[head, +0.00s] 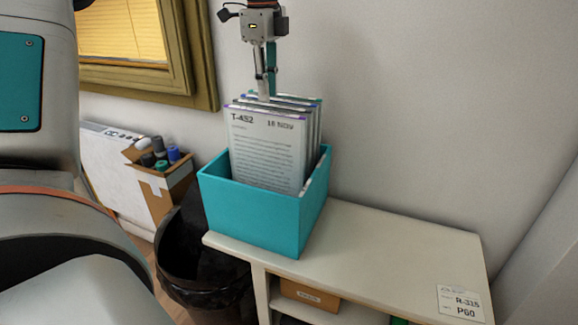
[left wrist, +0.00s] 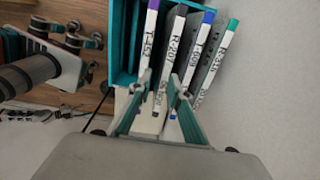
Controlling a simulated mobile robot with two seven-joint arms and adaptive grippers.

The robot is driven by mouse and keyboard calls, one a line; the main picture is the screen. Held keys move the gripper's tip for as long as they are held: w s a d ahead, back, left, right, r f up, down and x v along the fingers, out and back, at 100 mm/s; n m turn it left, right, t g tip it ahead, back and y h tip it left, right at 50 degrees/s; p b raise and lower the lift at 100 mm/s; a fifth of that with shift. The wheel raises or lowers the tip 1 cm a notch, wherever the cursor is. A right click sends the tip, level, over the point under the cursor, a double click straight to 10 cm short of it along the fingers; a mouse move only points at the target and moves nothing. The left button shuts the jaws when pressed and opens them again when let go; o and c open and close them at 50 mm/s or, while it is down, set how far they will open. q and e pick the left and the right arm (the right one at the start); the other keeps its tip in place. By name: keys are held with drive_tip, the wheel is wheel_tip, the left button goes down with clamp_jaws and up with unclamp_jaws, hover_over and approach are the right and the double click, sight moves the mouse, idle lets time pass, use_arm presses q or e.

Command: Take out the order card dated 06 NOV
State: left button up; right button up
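A teal box (head: 255,214) holds several order cards standing upright, one behind another. The front card (head: 267,150) reads T-452, 18 NOV. My left gripper (head: 265,88) points down at the card tops from above. My right gripper is not in view.
The box stands on the left end of a pale shelf unit (head: 400,245); its right part is clear except for a label (head: 460,303). A wall rises close behind. A black bin (head: 190,270) and a carton of rolls (head: 165,185) stand at left.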

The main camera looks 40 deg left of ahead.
sight(272, 105)
use_arm(q)
drive_tip(key=w+f, duration=0.1)
drive_tip(key=f, duration=0.2)
drive_tip(key=shift+w+f+b, duration=0.1)
drive_tip(key=shift+w+b, duration=0.2)
drive_tip(key=shift+w, duration=0.1)
drive_tip(key=shift+s, duration=0.3)
drive_tip(key=f, duration=0.7)
drive_tip(key=shift+a+f, duration=0.15)
drive_tip(key=shift+a, duration=0.05)
clamp_jaws()
